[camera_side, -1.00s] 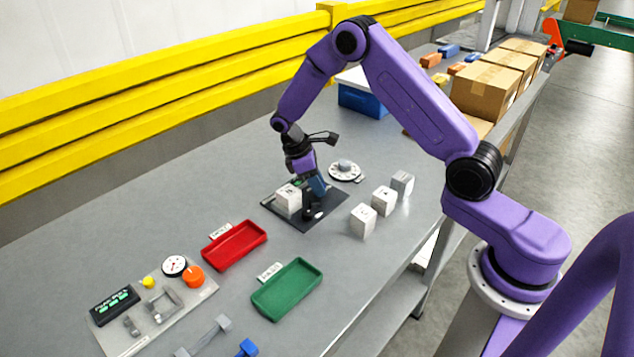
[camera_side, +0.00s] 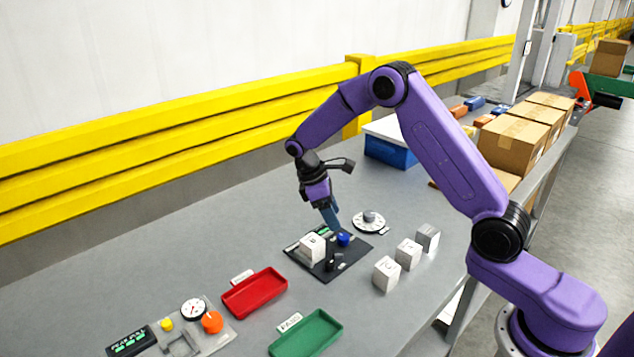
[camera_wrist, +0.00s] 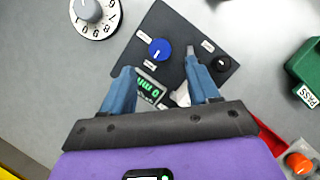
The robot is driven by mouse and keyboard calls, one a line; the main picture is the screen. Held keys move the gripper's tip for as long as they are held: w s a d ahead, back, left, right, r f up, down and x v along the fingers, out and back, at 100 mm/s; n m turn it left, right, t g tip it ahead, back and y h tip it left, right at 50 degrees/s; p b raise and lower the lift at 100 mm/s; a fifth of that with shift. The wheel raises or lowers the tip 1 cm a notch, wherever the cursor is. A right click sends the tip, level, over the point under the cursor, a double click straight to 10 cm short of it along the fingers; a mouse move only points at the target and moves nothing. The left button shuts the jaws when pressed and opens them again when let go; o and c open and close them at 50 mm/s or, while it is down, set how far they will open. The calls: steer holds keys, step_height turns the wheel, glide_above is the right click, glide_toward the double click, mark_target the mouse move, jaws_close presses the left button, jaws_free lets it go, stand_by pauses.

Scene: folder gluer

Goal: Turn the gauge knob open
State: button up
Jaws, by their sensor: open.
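A dark plate (camera_side: 354,264) on the grey bench carries a blue knob (camera_side: 343,239), a small display (camera_side: 323,231), a white block (camera_side: 312,247) and a black knob. The blue knob also shows in the wrist view (camera_wrist: 160,49), with small white labels beside it that I cannot read. The black knob (camera_wrist: 221,63) sits to its right there. My gripper (camera_side: 335,222) is above the plate, near the blue knob and apart from it. In the wrist view its blue fingers (camera_wrist: 158,62) are spread and empty, with the blue knob just beyond their tips.
A white numbered dial (camera_side: 369,222) stands right behind the plate. Several white cubes (camera_side: 408,254) stand to the right. Red (camera_side: 254,293) and green (camera_side: 306,336) trays lie in front. A panel with a round gauge (camera_side: 193,309) and orange knob (camera_side: 212,322) is at front left.

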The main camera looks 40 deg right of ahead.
steer(key=v, duration=1)
steer(key=shift+w+r, duration=0.15)
steer(key=shift+r, duration=0.1)
steer(key=shift+a, duration=0.15)
steer(key=s+a+r+n+t+y, duration=0.15)
steer(key=s+a, duration=0.25)
steer(key=s, duration=0.4)
steer(key=s+a+r+n+t, duration=0.15)
steer(key=s+a, duration=0.25)
steer(key=s, duration=0.5)
steer(key=s+d+f+y, duration=0.1)
steer(key=s+d, duration=0.1)
steer(key=s, duration=0.8)
steer(key=s+d+f+y, duration=0.1)
steer(key=s, duration=0.9)
steer(key=shift+d, duration=0.4)
